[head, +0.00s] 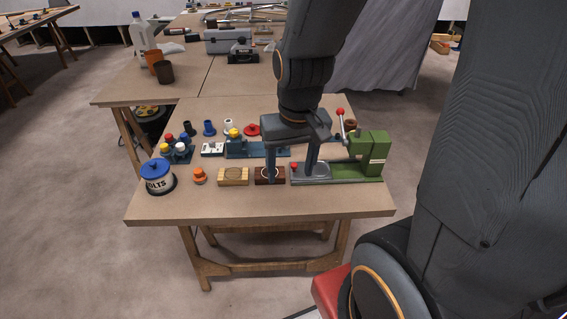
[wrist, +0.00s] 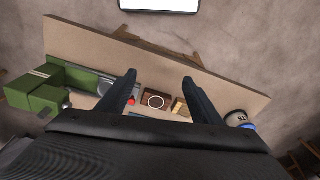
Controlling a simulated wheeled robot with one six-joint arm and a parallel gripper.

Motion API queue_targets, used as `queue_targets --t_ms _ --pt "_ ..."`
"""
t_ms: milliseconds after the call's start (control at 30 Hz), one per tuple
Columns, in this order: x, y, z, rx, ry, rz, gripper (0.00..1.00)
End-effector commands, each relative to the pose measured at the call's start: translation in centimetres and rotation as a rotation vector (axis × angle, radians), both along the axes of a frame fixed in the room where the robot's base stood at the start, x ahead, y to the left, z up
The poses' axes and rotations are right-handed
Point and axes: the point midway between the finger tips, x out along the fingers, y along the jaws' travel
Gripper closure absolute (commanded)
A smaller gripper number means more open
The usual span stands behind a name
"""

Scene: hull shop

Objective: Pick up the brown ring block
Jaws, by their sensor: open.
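The brown ring block (head: 260,177) is a dark brown block with a pale ring on top, near the front middle of the bench. It also shows in the wrist view (wrist: 148,95). My gripper (head: 290,175) is open and empty, pointing down. In the wrist view the block appears between the two fingers of my gripper (wrist: 158,79), apart from both. The exact height of the fingertips over it is hard to tell.
A light wooden ring block (head: 233,177) lies just left of the brown one. An orange knob (head: 199,176) and a blue-lidded bolts tin (head: 158,179) stand farther left. The bench front edge is clear.

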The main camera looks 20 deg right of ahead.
Motion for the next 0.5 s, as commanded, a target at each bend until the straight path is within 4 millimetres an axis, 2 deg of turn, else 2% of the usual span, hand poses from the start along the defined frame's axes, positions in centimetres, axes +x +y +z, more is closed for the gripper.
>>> queue_targets --t_ms 67,167,300,400,500 --pt "1.3 -0.1 -1.0 0.043 0.027 -0.153 0.34" --pt "3.9 -0.6 -2.6 0.126 0.076 -0.475 0.34" --pt "8.1 -1.7 -5.2 0.257 0.164 -0.979 0.34" --pt "10.8 -2.6 -7.0 0.339 0.228 -1.291 0.34" --pt "13.0 -3.3 -8.3 0.401 0.282 -1.524 0.34"
